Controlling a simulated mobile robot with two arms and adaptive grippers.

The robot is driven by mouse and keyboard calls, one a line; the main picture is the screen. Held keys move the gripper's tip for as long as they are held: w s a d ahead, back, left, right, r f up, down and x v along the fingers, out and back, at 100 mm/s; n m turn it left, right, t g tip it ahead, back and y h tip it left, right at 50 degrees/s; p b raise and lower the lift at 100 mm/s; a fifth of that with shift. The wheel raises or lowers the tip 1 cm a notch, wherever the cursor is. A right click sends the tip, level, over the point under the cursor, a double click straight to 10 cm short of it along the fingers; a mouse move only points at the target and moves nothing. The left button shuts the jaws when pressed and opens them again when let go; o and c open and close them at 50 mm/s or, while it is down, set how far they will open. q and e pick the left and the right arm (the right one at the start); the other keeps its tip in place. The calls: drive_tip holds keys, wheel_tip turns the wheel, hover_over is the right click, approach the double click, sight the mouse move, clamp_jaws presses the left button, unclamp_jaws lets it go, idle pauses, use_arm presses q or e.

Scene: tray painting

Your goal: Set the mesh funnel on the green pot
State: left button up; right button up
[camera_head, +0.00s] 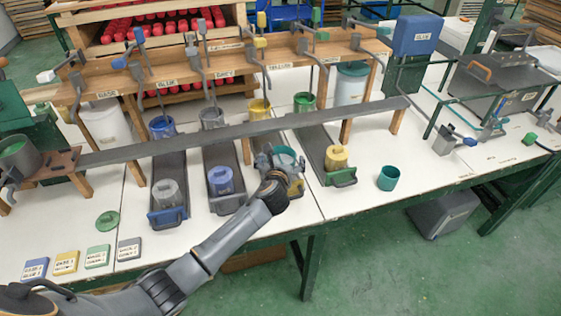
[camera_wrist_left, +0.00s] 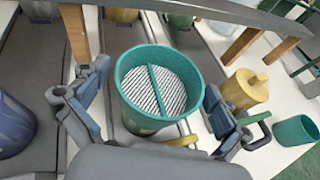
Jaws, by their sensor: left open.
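The mesh funnel (camera_wrist_left: 155,85) is a teal round cup with a striped mesh floor and a teal crossbar. In the left wrist view it stands upright between the fingers of my left gripper (camera_wrist_left: 158,112), which is open with a finger apart on each side. In the head view the funnel (camera_head: 284,152) shows just beyond my left gripper (camera_head: 280,165), above the third tray. A darker green body (camera_wrist_left: 145,125) shows below its rim, seemingly the green pot; how the two meet is hidden. My right gripper is not in view.
A yellow lidded pot (camera_head: 337,157) stands in the tray to the right, a blue one (camera_head: 221,180) to the left. A teal cup (camera_head: 388,177) stands on the table at right. A green lid (camera_head: 107,219) lies front left. A grey rail (camera_head: 250,130) crosses behind.

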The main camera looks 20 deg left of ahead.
use_arm(q)
drive_tip(key=shift+r, duration=0.5)
drive_tip(key=shift+s+r, duration=0.15)
drive_tip(key=shift+s, duration=0.15)
drive_tip(key=v, duration=1.1)
drive_tip(key=shift+s+p, duration=0.2)
drive_tip(key=shift+p, duration=0.15)
